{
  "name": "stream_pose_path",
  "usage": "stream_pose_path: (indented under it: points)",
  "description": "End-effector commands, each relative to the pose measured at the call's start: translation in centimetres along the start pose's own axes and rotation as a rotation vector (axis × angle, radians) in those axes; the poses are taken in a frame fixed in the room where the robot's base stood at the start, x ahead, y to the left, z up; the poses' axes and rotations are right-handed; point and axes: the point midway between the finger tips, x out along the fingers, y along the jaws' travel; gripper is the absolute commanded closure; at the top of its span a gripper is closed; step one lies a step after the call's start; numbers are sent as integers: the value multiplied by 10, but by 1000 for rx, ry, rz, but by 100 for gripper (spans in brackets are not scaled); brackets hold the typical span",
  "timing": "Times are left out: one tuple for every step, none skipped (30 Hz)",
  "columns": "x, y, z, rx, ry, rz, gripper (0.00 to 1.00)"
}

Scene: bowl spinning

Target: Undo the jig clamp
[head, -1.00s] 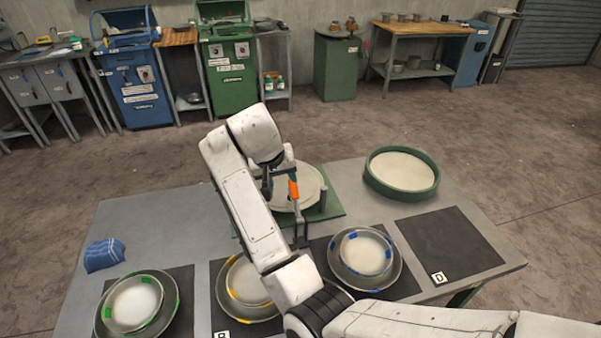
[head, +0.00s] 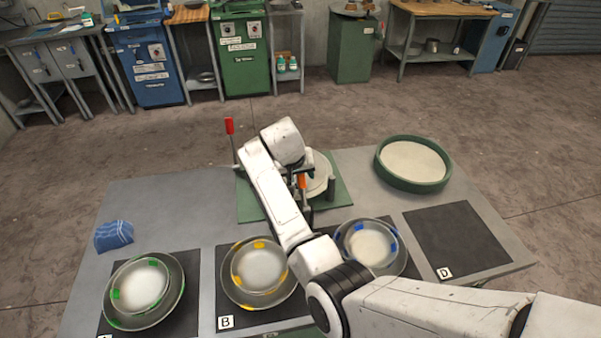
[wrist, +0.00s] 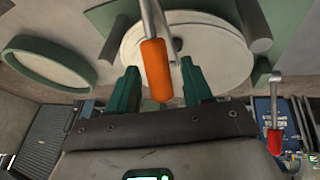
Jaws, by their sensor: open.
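The jig is a green base plate (head: 250,207) bearing a pale round disc (head: 322,178) at the back middle of the table. An orange-handled clamp lever (head: 302,181) stands upright at its front, partly behind my arm. A red-handled lever (head: 229,126) stands upright at its left back corner. In the wrist view my gripper (wrist: 160,80) is open, with teal fingers on either side of the orange handle (wrist: 156,68); I cannot tell whether they touch it. The red handle (wrist: 274,142) is apart at the right. My fingers are mostly hidden in the head view.
Bowls with green (head: 140,285), yellow (head: 258,270) and blue (head: 368,248) marks sit on dark mats along the front. Mat D (head: 457,240) is empty. A green-rimmed round tray (head: 412,163) stands right of the jig. A blue cloth (head: 114,236) lies left.

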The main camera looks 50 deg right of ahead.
Motion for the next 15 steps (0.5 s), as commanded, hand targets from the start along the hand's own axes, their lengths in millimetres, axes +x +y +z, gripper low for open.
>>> stream_pose_path:
  points:
    - [2,0,0,1,0,0,50]
    - [2,0,0,1,0,0,50]
    - [2,0,0,1,1,-1,50]
    - [2,0,0,1,1,-1,50]
    - [3,0,0,1,1,-1,50]
    - [2,0,0,1,1,-1,50]
    - [2,0,0,1,1,-1,50]
    - [2,0,0,1,1,-1,50]
    - [2,0,0,1,1,-1,50]
    - [2,0,0,1,1,-1,53]
    - [2,0,0,1,1,-1,56]
    - [2,0,0,1,1,-1,59]
    - [2,0,0,1,1,-1,62]
    - [2,0,0,1,1,-1,65]
    - [2,0,0,1,1,-1,69]
